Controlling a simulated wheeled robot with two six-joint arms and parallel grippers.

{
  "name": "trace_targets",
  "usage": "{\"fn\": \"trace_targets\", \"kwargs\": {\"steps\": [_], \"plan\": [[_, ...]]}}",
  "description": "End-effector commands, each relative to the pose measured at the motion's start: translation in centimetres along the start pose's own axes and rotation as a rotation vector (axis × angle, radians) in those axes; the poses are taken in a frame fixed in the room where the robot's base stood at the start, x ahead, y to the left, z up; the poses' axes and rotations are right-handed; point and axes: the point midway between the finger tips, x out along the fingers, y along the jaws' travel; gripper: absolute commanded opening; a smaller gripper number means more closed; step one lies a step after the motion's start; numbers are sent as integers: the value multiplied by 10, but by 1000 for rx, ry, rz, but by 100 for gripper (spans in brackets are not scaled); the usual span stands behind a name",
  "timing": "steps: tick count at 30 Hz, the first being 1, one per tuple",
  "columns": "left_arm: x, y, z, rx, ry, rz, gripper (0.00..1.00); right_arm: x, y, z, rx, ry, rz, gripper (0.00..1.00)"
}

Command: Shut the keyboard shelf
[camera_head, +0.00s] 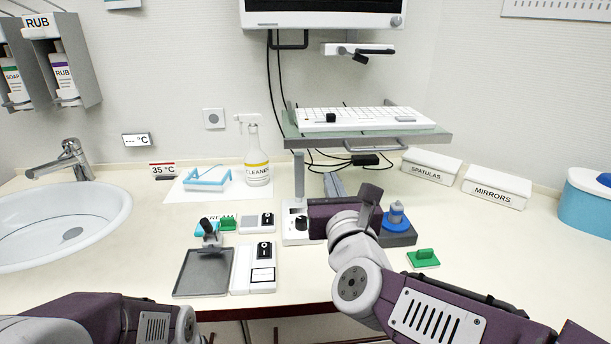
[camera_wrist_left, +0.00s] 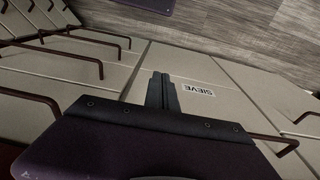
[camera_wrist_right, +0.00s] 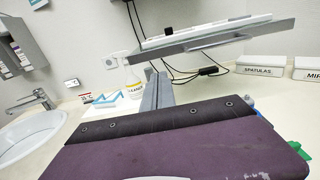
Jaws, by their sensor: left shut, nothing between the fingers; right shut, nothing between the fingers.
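The keyboard shelf (camera_head: 435,139) is a grey-green board with a white keyboard (camera_head: 365,117) on it, standing out from the wall below the monitor. A grey handle shows under its front edge, and the shelf also shows in the right wrist view (camera_wrist_right: 205,42). My right gripper (camera_head: 333,183) is shut and empty, below and in front of the shelf, apart from it. Its closed fingers (camera_wrist_right: 158,88) point up and away beneath the shelf. My left gripper (camera_wrist_left: 163,90) is shut and empty, low before cabinet fronts; the head view shows only part of that arm.
Below the shelf stand a white device (camera_head: 293,236), a blue-knobbed item (camera_head: 396,215) and a grey tray (camera_head: 203,273). A cleaner bottle (camera_head: 257,165) stands behind, and boxes (camera_head: 497,187) stand at right. Cabinet handles (camera_wrist_left: 75,61) project near my left gripper.

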Motion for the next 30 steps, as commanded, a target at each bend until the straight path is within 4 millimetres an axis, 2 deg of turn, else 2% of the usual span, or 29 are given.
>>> {"fn": "trace_targets", "kwargs": {"steps": [5,11,13,21,25,30], "plan": [[4,0,0,0,1,0,0,2,2,-2,-2,2,4,0],[45,-1,4,0,1,0,0,26,1,-12,-2,0,1,0],[34,-1,4,0,0,0,0,42,1,-2,-7,5,1,0],[31,-1,3,0,1,0,0,101,1,-1,-8,6,2,0],[28,0,3,0,1,0,0,123,1,0,-7,5,3,0],[26,0,2,0,1,0,0,138,2,0,-7,4,4,0]]}}
